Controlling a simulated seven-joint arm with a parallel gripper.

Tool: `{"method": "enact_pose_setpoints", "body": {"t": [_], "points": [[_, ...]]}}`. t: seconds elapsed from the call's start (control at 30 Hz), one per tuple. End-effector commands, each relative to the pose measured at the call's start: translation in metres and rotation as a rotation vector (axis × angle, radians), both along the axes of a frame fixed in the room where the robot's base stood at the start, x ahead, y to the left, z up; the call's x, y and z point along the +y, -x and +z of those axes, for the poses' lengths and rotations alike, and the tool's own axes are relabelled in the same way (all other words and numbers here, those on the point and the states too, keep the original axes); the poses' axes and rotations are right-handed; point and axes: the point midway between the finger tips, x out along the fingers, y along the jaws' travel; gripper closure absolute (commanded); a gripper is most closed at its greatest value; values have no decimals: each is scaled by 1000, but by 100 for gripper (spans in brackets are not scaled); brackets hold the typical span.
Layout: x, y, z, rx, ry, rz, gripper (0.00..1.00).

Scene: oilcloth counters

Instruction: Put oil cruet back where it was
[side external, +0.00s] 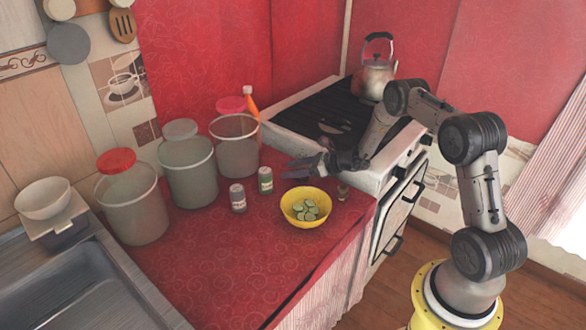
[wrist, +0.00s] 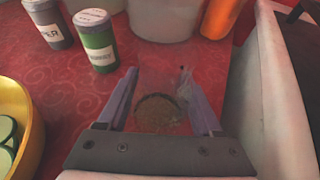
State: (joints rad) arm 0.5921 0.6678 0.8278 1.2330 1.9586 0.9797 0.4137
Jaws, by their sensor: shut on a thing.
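My gripper (wrist: 158,100) is shut on a see-through glass vessel with olive-coloured contents, which I take to be the oil cruet (wrist: 160,112). It sits between the two fingers in the wrist view. In the side view my gripper (side external: 303,167) is low over the red counter, beyond the yellow bowl and beside the stove, with its fingers toward the left. The cruet is hard to make out there. I cannot tell whether its base touches the counter.
A yellow bowl (side external: 290,213) of green slices, two small labelled jars (side external: 237,198) (side external: 265,180) and an orange bottle (side external: 251,105) stand nearby. A small brownish item (side external: 342,191) is right of the bowl. The stove (side external: 391,165) borders the counter; its front-left area is clear.

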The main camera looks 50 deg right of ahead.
Motion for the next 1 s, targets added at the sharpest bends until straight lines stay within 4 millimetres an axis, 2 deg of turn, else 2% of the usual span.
{"method": "enact_pose_setpoints", "body": {"t": [0.03, 0.17, 0.2, 0.57, 0.67, 1.0], "points": [[0, 0, -1, 0, 0, 0, 29], [0, 0, -1, 0, 0, 0, 6], [0, 0, -1, 0, 0, 0, 3], [-1, 1, 4, 1, 0, 0, 3], [-6, 12, 8, 0, 0, -2, 3], [-30, 70, 35, 0, 0, -4, 3]]}}
